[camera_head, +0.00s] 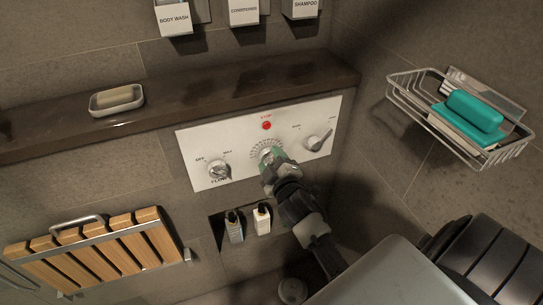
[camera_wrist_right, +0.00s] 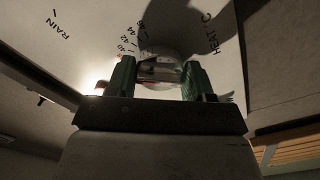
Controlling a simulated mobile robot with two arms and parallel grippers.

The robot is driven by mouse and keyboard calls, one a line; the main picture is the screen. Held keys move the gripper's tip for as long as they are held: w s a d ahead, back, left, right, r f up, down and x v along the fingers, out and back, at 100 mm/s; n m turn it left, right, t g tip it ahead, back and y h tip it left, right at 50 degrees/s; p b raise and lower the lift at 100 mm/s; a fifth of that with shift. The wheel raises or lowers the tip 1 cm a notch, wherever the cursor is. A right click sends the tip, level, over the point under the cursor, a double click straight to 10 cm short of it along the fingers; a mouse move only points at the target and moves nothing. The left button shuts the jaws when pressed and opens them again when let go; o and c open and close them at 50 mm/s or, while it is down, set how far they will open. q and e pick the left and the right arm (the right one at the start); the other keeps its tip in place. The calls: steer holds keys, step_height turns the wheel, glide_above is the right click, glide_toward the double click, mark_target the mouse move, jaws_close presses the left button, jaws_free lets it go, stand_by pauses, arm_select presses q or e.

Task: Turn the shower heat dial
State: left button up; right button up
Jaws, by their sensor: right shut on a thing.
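The white shower control panel (camera_head: 203,143) is on the tiled wall in the head view. Its middle dial, the heat dial (camera_head: 267,150), has a ring of scale marks and is largely hidden by my right gripper (camera_head: 270,161). In the right wrist view the heat dial (camera_wrist_right: 160,70) sits between the two green fingers of the right gripper (camera_wrist_right: 159,80), beside numbers and the word HEAT. The gripper is shut on the dial. My left gripper is not in view.
The flow knob (camera_head: 219,169) is left of the heat dial and another knob (camera_head: 320,141) is right of it. A red stop button (camera_head: 266,126) is just above. A dark ledge (camera_head: 220,92) runs above the panel, and a wire basket (camera_head: 408,94) hangs at right.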

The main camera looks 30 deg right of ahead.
steer(key=shift+d+r, duration=0.1)
steer(key=shift+r, duration=0.05)
stand_by(0.4)
steer(key=o, duration=0.9)
steer(key=shift+s, duration=0.5)
steer(key=b+v, duration=0.1)
steer(key=v, duration=0.9)
steer(key=shift+w, duration=0.1)
steer(key=shift+a, duration=0.25)
